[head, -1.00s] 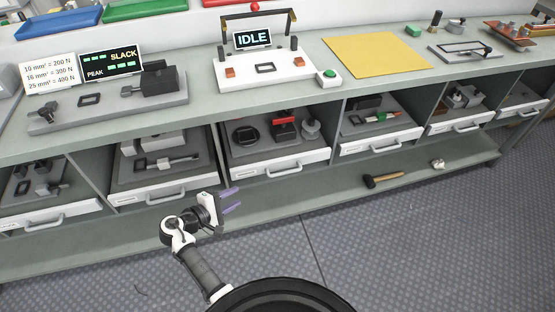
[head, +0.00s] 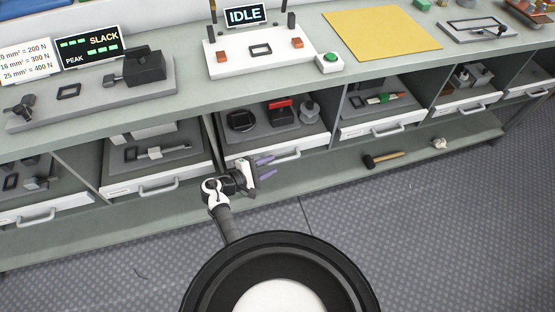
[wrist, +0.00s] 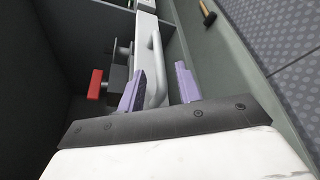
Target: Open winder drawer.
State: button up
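The middle drawer (head: 305,146) under the bench has a white front and a bar handle (head: 287,156). It holds a dark round part, a red-topped block (head: 281,110) and a grey knobbed part; its label is too small to read, so I cannot confirm it is the winder drawer. My gripper (head: 267,167) is in front of this drawer, with its purple fingers open. In the wrist view, the handle (wrist: 156,70) runs in line with the gap between the two spread fingers (wrist: 160,88). I cannot tell whether either finger touches it.
Other drawers stand left (head: 145,188) and right (head: 383,131). A hammer (head: 384,159) and a small pale object (head: 439,143) lie on the lower shelf at the right. The bench top (head: 200,100) overhangs the drawers. The floor (head: 420,240) in front is clear.

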aim_at(277, 162)
jog(key=shift+x, duration=2.1)
jog(key=shift+c, duration=0.4)
jog(key=shift+a, duration=0.1)
grip_shut()
